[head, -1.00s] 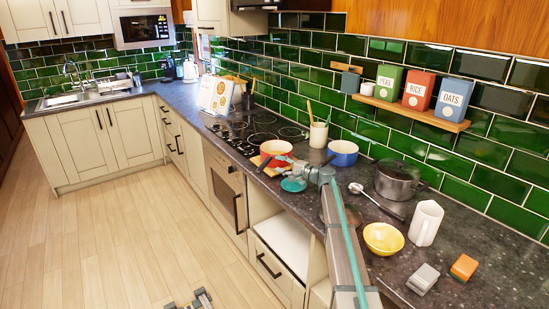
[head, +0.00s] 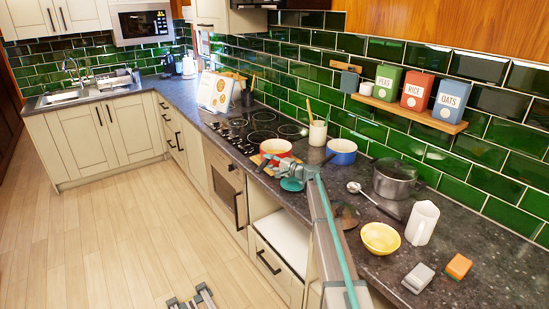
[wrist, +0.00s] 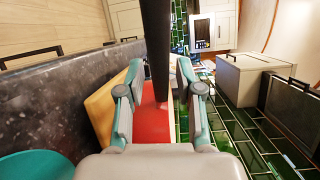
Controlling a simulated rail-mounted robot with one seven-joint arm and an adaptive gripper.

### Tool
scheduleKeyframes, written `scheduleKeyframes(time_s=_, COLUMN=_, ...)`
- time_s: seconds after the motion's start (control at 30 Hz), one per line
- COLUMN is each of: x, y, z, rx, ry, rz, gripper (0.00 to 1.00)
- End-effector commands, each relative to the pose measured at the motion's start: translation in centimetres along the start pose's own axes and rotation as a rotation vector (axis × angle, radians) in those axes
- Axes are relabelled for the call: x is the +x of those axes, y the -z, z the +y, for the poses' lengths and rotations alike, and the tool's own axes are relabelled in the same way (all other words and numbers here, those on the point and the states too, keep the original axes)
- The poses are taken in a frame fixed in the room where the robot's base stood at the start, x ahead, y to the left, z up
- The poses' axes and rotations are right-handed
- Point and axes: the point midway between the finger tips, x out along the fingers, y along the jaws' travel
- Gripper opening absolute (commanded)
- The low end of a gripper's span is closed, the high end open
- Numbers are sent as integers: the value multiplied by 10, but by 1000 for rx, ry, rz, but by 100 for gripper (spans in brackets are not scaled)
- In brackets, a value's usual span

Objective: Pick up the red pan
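The red pan (head: 277,148) has a pale inside and a dark handle (head: 262,163) pointing to the lower left. It sits on a wooden board by the hob, on the dark worktop. My gripper (head: 291,165) is close to the pan's near side in the head view, where its fingers are hard to make out. In the wrist view, the fingers of my gripper (wrist: 160,75) are apart, one on each side of the black handle (wrist: 158,45), with gaps showing. The red pan body (wrist: 152,125) and the yellow-orange board (wrist: 103,108) show below and beside them.
A teal round item (head: 291,184) lies close beneath my gripper. A blue pan (head: 342,152) and a utensil pot (head: 318,134) stand to the right. A grey pot (head: 393,180), white jug (head: 421,224) and yellow bowl (head: 381,238) stand further right, beside my arm.

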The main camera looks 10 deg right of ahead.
Motion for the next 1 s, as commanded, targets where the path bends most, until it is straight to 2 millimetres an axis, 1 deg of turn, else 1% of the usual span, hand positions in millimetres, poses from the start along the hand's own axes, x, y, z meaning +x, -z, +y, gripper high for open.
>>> scheduleKeyframes(time_s=0.03, x=0, y=0, z=0, rx=0, ry=0, rz=0, gripper=22)
scheduleKeyframes(time_s=0.17, x=0, y=0, z=0, rx=0, ry=0, rz=0, gripper=0)
scheduleKeyframes(time_s=0.77, x=0, y=0, z=-3, rx=-2, ry=2, rz=0, gripper=0)
scheduleKeyframes(time_s=0.87, x=-1, y=0, z=-6, rx=-3, ry=3, rz=0, gripper=0)
scheduleKeyframes(time_s=1.0, x=-1, y=-2, z=-17, rx=-4, ry=4, rz=0, gripper=0)
